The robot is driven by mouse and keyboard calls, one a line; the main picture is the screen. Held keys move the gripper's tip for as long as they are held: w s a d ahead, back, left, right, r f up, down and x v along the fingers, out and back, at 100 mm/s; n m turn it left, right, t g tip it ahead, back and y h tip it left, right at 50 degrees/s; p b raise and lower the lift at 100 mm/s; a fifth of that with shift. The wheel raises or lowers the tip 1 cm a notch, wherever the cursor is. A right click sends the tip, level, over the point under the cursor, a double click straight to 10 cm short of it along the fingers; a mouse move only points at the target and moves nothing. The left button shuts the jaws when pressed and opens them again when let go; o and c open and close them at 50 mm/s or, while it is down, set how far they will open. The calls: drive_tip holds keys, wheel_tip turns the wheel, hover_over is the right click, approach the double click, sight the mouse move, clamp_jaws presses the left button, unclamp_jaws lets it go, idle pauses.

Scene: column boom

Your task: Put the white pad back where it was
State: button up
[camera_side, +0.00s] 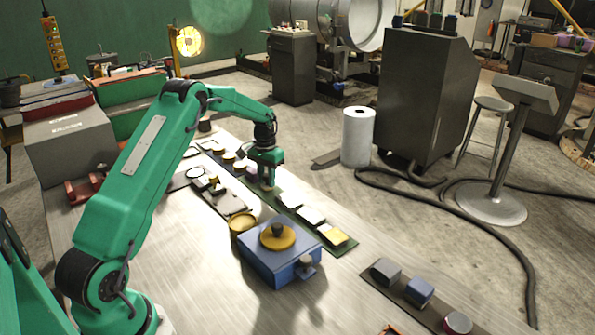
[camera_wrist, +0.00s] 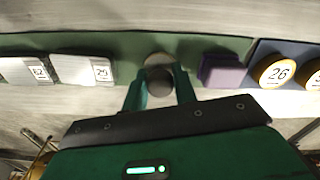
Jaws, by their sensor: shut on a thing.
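My gripper (camera_side: 267,176) points down over the long green strip (camera_side: 352,250) on the bench. A purple block (camera_wrist: 222,70) is close on the right.
Round yellow pads (camera_wrist: 275,71) lie beyond the purple block. Bare green strip shows around my fingers.

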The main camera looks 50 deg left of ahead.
sight(267, 175)
drive_tip(key=shift+f, duration=0.25)
drive_tip(key=shift+f, duration=0.15)
drive_tip(key=o, duration=0.9)
wheel_tip(267, 175, up, 12)
drive_tip(key=shift+r, duration=0.2)
drive_tip(key=shift+d, duration=0.1)
idle(0.6)
